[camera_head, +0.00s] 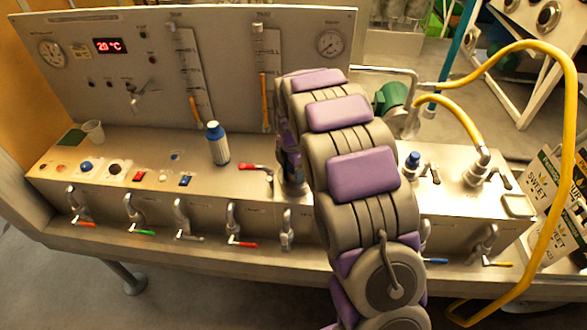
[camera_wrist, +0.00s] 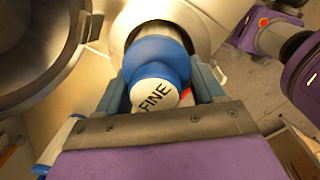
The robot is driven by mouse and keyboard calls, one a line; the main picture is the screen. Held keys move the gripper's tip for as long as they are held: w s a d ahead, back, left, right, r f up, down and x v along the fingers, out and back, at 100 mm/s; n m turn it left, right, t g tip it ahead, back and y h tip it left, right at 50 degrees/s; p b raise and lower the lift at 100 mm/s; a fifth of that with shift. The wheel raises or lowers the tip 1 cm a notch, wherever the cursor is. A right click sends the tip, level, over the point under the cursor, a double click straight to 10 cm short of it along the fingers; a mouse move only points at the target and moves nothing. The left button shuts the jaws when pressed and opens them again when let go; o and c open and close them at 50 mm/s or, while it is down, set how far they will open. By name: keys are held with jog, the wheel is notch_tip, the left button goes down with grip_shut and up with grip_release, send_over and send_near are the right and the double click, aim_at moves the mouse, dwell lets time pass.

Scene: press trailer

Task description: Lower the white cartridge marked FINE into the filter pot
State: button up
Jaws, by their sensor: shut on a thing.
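The cartridge marked FINE (camera_wrist: 153,94) is in the wrist view, seen end-on, with a white lettered end, a blue collar and a pale body beyond. My gripper (camera_wrist: 160,82) is shut on it, one finger on each side of the blue part. The far end of the cartridge points at a pale round rim (camera_wrist: 197,32) with a dark inside. I cannot tell whether this is the filter pot or whether the cartridge has entered it. In the head view my arm hides the cartridge, and my gripper is hardly visible.
A blue-capped bottle (camera_head: 217,146) stands on the steel bench (camera_head: 130,150), left of my arm. A cup (camera_head: 94,132) stands further left. Several taps line the front edge. A yellow hose (camera_head: 562,130) loops at right. A dark open vessel (camera_wrist: 82,25) is beside the cartridge.

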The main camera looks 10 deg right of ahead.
jog(key=shift+g, duration=0.5)
jog(key=s+f, duration=0.1)
jog(key=f, duration=0.1)
jog(key=s+f, duration=0.1)
jog(key=shift+s+f, duration=0.1)
jog(key=shift+f, duration=0.25)
jog(key=o, duration=1.3)
jog(key=shift+s+f, duration=0.1)
jog(key=shift+f, duration=0.05)
jog(key=shift+o, duration=1.3)
jog(key=shift+r, duration=0.25)
jog(key=shift+o, duration=0.4)
jog(key=r, duration=0.1)
jog(key=w+r, duration=0.1)
jog(key=r, duration=0.1)
jog(key=shift+w+a+r+p, duration=0.1)
jog(key=shift+w+r+p, duration=0.15)
jog(key=shift+r+p, duration=0.1)
notch_tip(320, 180, up, 17)
jog(key=t+p, duration=0.1)
jog(key=p, duration=0.1)
jog(key=shift+p, duration=0.35)
jog(key=shift+s+a, duration=0.1)
jog(key=shift+a, duration=0.05)
